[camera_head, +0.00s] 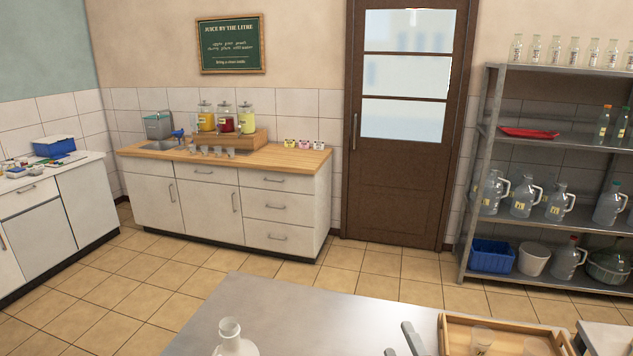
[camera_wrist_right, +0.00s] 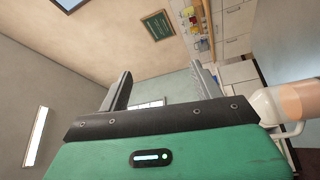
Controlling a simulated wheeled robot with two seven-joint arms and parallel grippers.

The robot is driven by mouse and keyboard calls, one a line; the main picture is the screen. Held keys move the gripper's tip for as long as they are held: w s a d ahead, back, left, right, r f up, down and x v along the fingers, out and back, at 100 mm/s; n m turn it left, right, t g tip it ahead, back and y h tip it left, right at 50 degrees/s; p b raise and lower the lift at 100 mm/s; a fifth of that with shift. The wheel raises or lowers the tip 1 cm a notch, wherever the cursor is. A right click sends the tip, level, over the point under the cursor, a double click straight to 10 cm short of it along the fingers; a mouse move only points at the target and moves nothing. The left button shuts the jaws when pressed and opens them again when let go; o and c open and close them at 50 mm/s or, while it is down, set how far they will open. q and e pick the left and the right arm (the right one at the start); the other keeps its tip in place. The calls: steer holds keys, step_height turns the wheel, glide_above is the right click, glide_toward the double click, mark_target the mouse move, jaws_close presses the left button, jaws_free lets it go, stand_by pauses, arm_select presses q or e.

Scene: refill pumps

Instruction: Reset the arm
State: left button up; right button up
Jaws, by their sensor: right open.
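My right gripper (camera_head: 400,338) shows at the bottom edge of the head view, just left of a wooden tray (camera_head: 450,322). Only its grey fingertips are in that picture. In the right wrist view the gripper (camera_wrist_right: 162,84) has its two fingers wide apart, with nothing between them. The fingers point toward the wall and ceiling side of the room. My left gripper is not in view.
A steel table (camera_head: 290,300) fills the bottom, with a white bottle (camera_head: 233,341) on its left part. The tray holds cups (camera_head: 482,338). Behind stand a counter with juice dispensers (camera_head: 225,120), a door (camera_head: 400,190) and a shelf rack (camera_head: 560,145).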

steer(key=s+d+f+m+g+h, duration=0.6)
steer(key=s+f+m+g, duration=0.4)
steer(key=f, duration=0.4)
steer(key=s+d+f+m+g+y, duration=0.1)
steer(key=s+f+m+g, duration=0.25)
steer(key=s, duration=0.35)
steer(key=s+d+f+m+g+y, duration=0.1)
steer(key=s+f+m+g+y, duration=0.15)
steer(key=s+f, duration=0.4)
step_height(320, 180, down, 36)
steer(key=s+g+b, duration=0.1)
steer(key=s+b, duration=0.2)
steer(key=b, duration=0.3)
steer(key=s+d+f+b, duration=0.1)
steer(key=s+f+b, duration=0.1)
steer(key=s+f, duration=0.7)
steer(key=s+d+f+n+g+b, duration=0.1)
steer(key=s+d+f+b, duration=0.1)
steer(key=s+f, duration=0.7)
step_height(320, 180, down, 4)
steer(key=shift+r+h, duration=0.1)
steer(key=shift+h, duration=0.35)
